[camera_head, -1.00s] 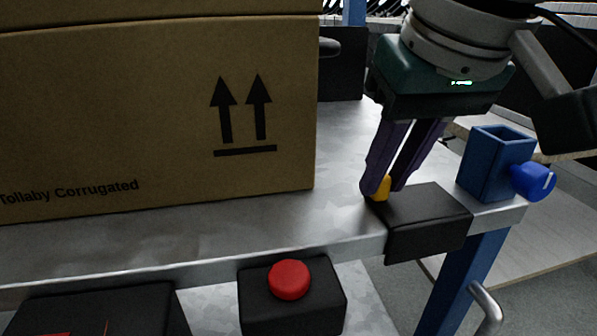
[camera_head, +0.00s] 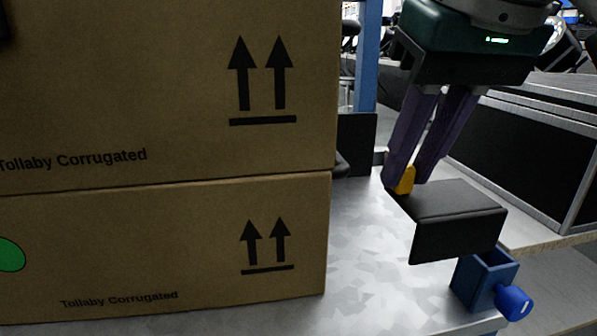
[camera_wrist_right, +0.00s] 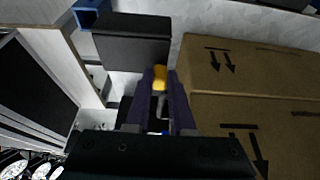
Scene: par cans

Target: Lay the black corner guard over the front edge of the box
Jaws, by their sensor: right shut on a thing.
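The black corner guard (camera_head: 455,220) is an L-shaped piece with a flat top and a flap hanging down, with a yellow tab (camera_head: 405,180) at its left end. My right gripper (camera_head: 410,182), with purple fingers, is shut on the tab and holds the guard above the metal table, right of the boxes. The guard (camera_wrist_right: 132,42) also shows in the right wrist view, beyond the fingertips. An upper cardboard box (camera_head: 150,90) stands on a lower one (camera_head: 150,250); the guard is apart from both. My left gripper is not clearly seen.
The grey metal table (camera_head: 365,285) has bare room right of the boxes. A blue open-topped holder (camera_head: 485,275) with a blue knob (camera_head: 514,302) is at its right edge, below the guard. A blue post (camera_head: 368,60) stands behind. A dark shape cuts the top left corner.

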